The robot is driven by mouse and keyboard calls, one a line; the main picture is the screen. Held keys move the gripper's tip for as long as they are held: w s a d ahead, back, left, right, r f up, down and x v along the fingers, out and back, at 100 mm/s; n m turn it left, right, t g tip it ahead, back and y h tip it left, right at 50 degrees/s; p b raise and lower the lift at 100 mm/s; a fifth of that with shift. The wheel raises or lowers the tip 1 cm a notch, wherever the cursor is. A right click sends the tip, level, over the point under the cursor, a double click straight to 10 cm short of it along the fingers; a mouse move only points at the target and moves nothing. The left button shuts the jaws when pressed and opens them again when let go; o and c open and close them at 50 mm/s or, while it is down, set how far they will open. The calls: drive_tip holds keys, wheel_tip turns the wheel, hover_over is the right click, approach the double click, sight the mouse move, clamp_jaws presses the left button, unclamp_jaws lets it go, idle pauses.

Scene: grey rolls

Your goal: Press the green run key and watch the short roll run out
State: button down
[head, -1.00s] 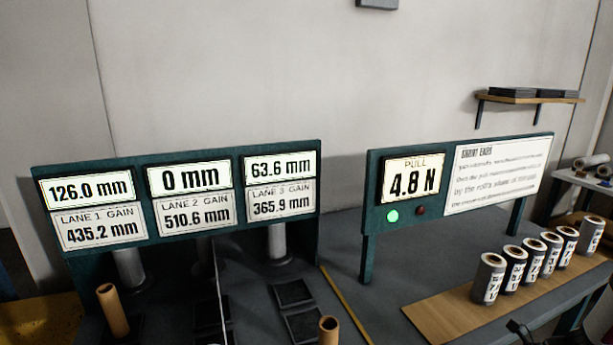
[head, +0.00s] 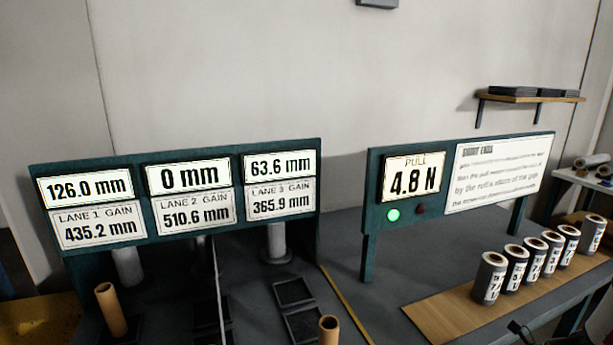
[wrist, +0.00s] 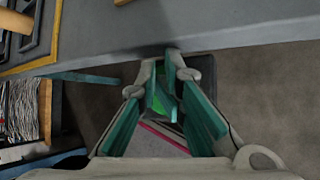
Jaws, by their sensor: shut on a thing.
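In the wrist view my gripper (wrist: 173,54) has its fingertips drawn close together. What they hold is too small to make out. A bright green patch, perhaps the green run key (wrist: 158,104), shows between the fingers over a dark box; contact cannot be told. In the head view the lane displays (head: 183,191) read 126.0 mm, 0 mm and 63.6 mm, with gains 435.2, 510.6 and 365.9 mm. The pull display (head: 412,180) reads 4.8 N, with a lit green lamp (head: 393,215) below it. A grey roll (head: 276,243) stands behind lane 3. Which roll is short cannot be told.
Several labelled grey rolls (head: 490,278) stand on a wooden board (head: 440,315) at right. Brown tubes (head: 110,310) stand at the front. A text panel (head: 497,172) is beside the pull display. A bench edge (wrist: 240,35) crosses the wrist view, with grey floor at right.

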drive_tip(key=shift+s+a+f, duration=0.25)
drive_tip(key=shift+s+a, duration=0.05)
drive_tip(key=shift+s, duration=0.05)
drive_tip(key=shift+r, duration=0.15)
drive_tip(key=shift+w+d+r+p, duration=0.1)
drive_tip(key=shift+r+p, duration=0.65)
drive_tip(key=shift+r, duration=0.8)
drive_tip(key=shift+w+r+p, duration=0.1)
drive_tip(key=shift+r+p, duration=0.6)
drive_tip(key=shift+r, duration=0.85)
drive_tip(key=s+a+r+n+g+h, duration=0.1)
drive_tip(key=s+a+r+n+g, duration=0.15)
drive_tip(key=a+r+n, duration=0.7)
drive_tip(key=s+a+r+n+g+h, duration=0.1)
drive_tip(key=s+a+r+n, duration=0.35)
drive_tip(key=r, duration=0.85)
drive_tip(key=s+a+r+n+t+h, duration=0.1)
drive_tip(key=s+a+r+n+h, duration=0.2)
drive_tip(key=s+r+n, duration=0.2)
drive_tip(key=s+a+r+n+t+h, duration=0.2)
drive_tip(key=s+r+n, duration=0.3)
drive_tip(key=s+n, duration=0.6)
drive_tip(key=shift+s+a+r+n+h, duration=0.2)
drive_tip(key=shift+a+r+n+h, duration=0.3)
drive_tip(key=shift+n, duration=1.4)
